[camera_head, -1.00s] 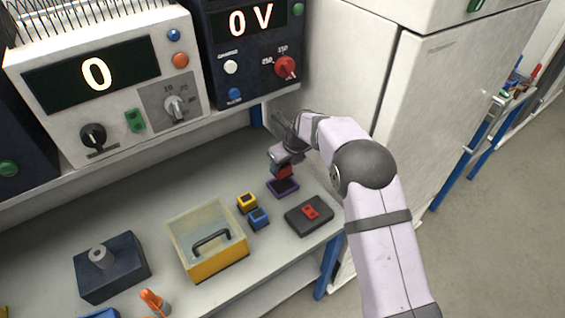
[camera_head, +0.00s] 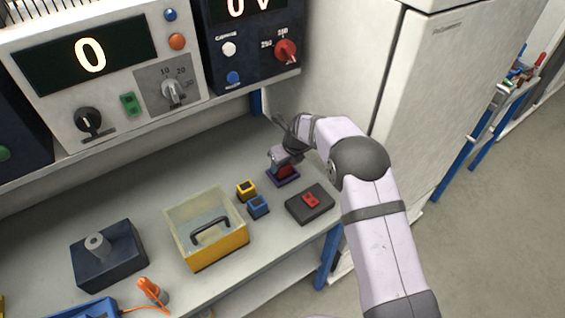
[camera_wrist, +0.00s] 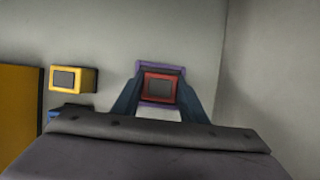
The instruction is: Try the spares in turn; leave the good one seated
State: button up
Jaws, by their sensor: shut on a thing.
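My gripper (camera_head: 285,161) is shut on a red block (camera_head: 284,172) near the back right of the bench. The red block also shows between the two fingers in the wrist view (camera_wrist: 160,89), with a grey face towards the camera. A purple-rimmed holder (camera_head: 283,182) lies directly under it, and its rim shows around the block in the wrist view (camera_wrist: 147,67). I cannot tell whether the block is fully down in it. A yellow block (camera_head: 246,189) and a blue block (camera_head: 258,206) stand apart to the left, both with dark tops.
A dark flat box with a red part on top (camera_head: 311,203) lies close at the right. A clear-walled yellow bin with a handle (camera_head: 207,255) stands left of the blocks. A dark box with a grey knob (camera_head: 108,262) is further left. Instruments showing 0 (camera_head: 90,55) stand above.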

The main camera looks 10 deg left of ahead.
jog(key=o, duration=1.2)
jog(key=shift+r, duration=0.1)
jog(key=shift+b+v, duration=0.95)
jog(key=shift+v, duration=2.65)
jog(key=s+d+r+n+g+h, duration=0.1)
jog(key=s+d+r+n+h, duration=0.15)
jog(key=s+d+n, duration=1.6)
jog(key=s, duration=0.1)
jog(key=s+d+f+n+g, duration=0.1)
jog(key=s+d+n, duration=0.3)
jog(key=s, duration=0.2)
jog(key=s+d+n+g, duration=0.1)
jog(key=s+d+n, duration=0.3)
jog(key=s, duration=0.2)
jog(key=shift+s+f+n+h, duration=0.1)
jog(key=shift+f+n+h, duration=0.15)
jog(key=shift+h, duration=0.1)
